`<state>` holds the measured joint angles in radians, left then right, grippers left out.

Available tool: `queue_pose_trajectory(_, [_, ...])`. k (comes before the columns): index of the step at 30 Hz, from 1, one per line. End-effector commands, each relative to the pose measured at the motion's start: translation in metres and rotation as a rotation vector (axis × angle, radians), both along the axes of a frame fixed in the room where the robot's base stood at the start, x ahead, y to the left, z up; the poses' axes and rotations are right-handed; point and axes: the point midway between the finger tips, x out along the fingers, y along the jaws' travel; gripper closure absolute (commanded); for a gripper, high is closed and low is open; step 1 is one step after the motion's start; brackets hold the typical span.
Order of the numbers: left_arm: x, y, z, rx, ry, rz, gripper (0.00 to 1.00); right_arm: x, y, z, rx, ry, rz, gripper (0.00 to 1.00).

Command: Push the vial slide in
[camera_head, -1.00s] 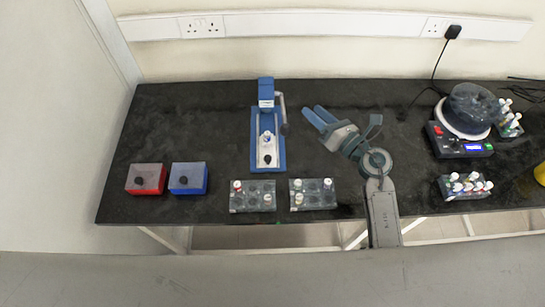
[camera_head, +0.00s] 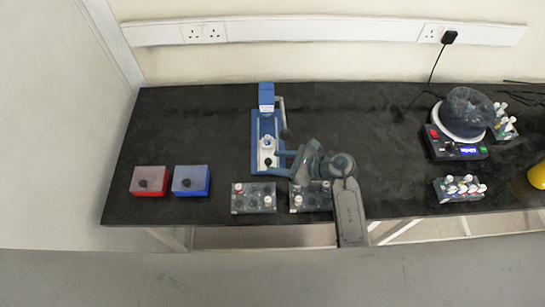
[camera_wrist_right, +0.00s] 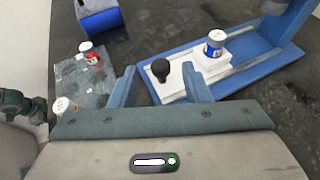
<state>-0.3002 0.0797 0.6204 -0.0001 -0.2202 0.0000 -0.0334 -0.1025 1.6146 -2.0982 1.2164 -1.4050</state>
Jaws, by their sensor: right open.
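The blue press (camera_head: 267,100) stands upright on its blue base near the middle of the bench. A white vial slide (camera_wrist_right: 178,84) with a black knob (camera_wrist_right: 160,70) lies on the base's rail. A vial (camera_wrist_right: 214,43) with a white cap and blue band stands on the slide; it also shows in the head view (camera_head: 267,143). My right gripper (camera_wrist_right: 158,84) is open, its two blue fingers on either side of the knob in the wrist view. Nothing is held in it; whether a finger touches the knob I cannot tell. My left gripper is out of view.
Two vial racks (camera_head: 253,198) stand in front of the press, the right one partly under my right arm. A red box (camera_head: 149,181) and a blue box (camera_head: 190,181) stand at left. A round-topped device (camera_head: 465,115) and more vials (camera_head: 460,188) are at right.

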Motion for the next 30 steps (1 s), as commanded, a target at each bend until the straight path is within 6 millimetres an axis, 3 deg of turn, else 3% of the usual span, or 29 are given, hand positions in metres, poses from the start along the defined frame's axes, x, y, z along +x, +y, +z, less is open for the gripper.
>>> queue_pose_trajectory(6, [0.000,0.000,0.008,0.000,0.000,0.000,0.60,0.008,0.019,-0.008,0.002,0.001,-0.001,0.57])
queue_pose_trajectory(15, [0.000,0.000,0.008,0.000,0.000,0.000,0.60,0.009,0.021,-0.010,0.000,0.000,-0.001,0.57])
queue_pose_trajectory(16, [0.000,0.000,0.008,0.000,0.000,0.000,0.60,0.009,0.021,-0.010,0.000,0.000,-0.001,0.59])
queue_pose_trajectory(22, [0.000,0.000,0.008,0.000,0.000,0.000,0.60,0.009,0.021,-0.010,0.000,0.000,-0.001,0.98])
queue_pose_trajectory(30, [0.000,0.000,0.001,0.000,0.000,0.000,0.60,0.017,0.021,-0.012,0.000,-0.003,-0.001,1.00])
